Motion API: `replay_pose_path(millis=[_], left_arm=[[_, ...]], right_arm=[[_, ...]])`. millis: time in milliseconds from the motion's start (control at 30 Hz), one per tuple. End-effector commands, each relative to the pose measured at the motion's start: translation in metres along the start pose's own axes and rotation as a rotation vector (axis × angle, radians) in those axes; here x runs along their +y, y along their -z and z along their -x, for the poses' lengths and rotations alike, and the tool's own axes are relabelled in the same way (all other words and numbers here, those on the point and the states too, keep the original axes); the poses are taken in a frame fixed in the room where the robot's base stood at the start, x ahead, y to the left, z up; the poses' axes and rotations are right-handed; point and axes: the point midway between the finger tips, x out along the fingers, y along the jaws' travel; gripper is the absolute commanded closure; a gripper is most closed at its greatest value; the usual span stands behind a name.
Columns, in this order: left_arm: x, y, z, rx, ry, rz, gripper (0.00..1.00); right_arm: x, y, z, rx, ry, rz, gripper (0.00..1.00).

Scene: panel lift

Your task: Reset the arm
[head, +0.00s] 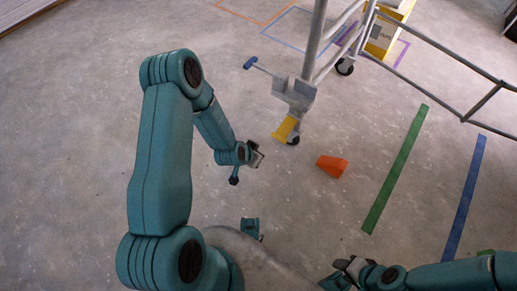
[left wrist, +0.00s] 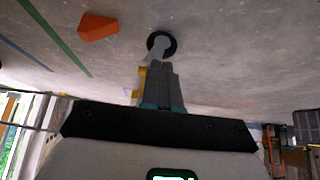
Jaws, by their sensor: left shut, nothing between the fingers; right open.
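My left arm rises from the lower left in the head view and bends down to the left gripper (head: 257,156), which is shut and empty. It hangs in the air over the floor, left of the lift's yellow pedal and apart from it in the picture. My right gripper (head: 343,272) is at the bottom right of the head view, low over the floor, open and empty.
A grey metal lift frame (head: 315,38) stands ahead, with a blue-handled crank (head: 250,62), a yellow pedal (head: 285,128) and casters. An orange block (head: 332,166) lies on the floor; it also shows in the left wrist view (left wrist: 98,27). Green tape (head: 397,168) and blue tape (head: 464,196) mark the right.

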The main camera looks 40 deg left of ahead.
Motion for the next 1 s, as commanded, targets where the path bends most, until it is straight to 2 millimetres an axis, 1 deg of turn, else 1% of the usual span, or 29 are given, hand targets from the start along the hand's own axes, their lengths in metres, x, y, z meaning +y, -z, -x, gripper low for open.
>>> replay_pose_path(millis=[267, 333, 367, 400, 433, 467, 500, 567, 600, 667, 700, 733, 800, 833, 867, 900, 933, 1000], left_arm=[[0.002, 0.001, 0.000, 0.001, -0.002, -0.003, 1.00], [0.012, 0.008, 0.000, 0.010, -0.016, -0.025, 1.00], [0.021, 0.013, 0.000, 0.016, -0.029, -0.042, 1.00], [0.038, 0.017, 0.003, 0.019, -0.055, -0.073, 1.00], [0.054, 0.015, 0.006, 0.009, -0.082, -0.096, 1.00], [0.071, 0.011, 0.011, -0.008, -0.112, -0.113, 1.00], [0.093, 0.002, 0.018, -0.041, -0.155, -0.126, 1.00], [0.122, -0.018, 0.032, -0.111, -0.213, -0.110, 1.00], [0.137, -0.032, 0.042, -0.163, -0.246, -0.088, 1.00], [0.155, -0.054, 0.058, -0.245, -0.280, -0.041, 1.00], [0.163, -0.069, 0.068, -0.304, -0.294, 0.002, 1.00], [0.169, -0.080, 0.076, -0.348, -0.302, 0.033, 1.00], [0.175, -0.107, 0.094, -0.463, -0.300, 0.145, 1.00], [0.177, -0.117, 0.101, -0.510, -0.292, 0.201, 1.00], [0.177, -0.121, 0.104, -0.543, -0.281, 0.256, 1.00], [0.177, -0.115, 0.111, -0.552, -0.267, 0.308, 1.00], [0.177, -0.106, 0.125, -0.549, -0.269, 0.299, 1.00], [0.178, -0.096, 0.141, -0.549, -0.270, 0.296, 1.00]], right_arm=[[0.000, 0.000, 0.000, 0.000, 0.000, 0.000, 0.57], [0.000, 0.000, 0.000, 0.000, 0.000, 0.000, 0.57], [0.000, 0.000, 0.000, 0.000, 0.000, 0.000, 0.57], [0.000, 0.000, 0.000, 0.001, 0.000, 0.000, 0.57], [0.000, 0.000, 0.000, 0.001, 0.000, 0.000, 0.57], [0.000, 0.000, 0.000, 0.001, 0.000, 0.000, 0.57], [0.000, 0.000, 0.000, 0.001, 0.000, -0.001, 0.57], [0.000, 0.000, 0.000, 0.001, 0.000, -0.001, 0.57], [0.000, 0.000, 0.000, 0.001, 0.000, -0.001, 0.57], [0.000, 0.000, 0.000, 0.001, 0.000, -0.001, 0.57], [0.000, 0.000, 0.000, 0.001, 0.000, -0.001, 0.57], [0.000, 0.000, 0.000, 0.001, 0.000, 0.000, 0.57], [0.000, 0.000, 0.000, 0.001, 0.000, 0.000, 0.57], [0.000, 0.000, 0.000, 0.001, 0.000, 0.000, 0.57], [0.000, 0.000, 0.000, 0.001, 0.000, 0.000, 0.57], [-0.003, 0.000, 0.009, 0.000, 0.000, -0.001, 0.57], [-0.009, -0.001, 0.024, -0.002, 0.000, 0.000, 0.57], [-0.016, -0.001, 0.042, -0.001, 0.000, 0.002, 0.57]])
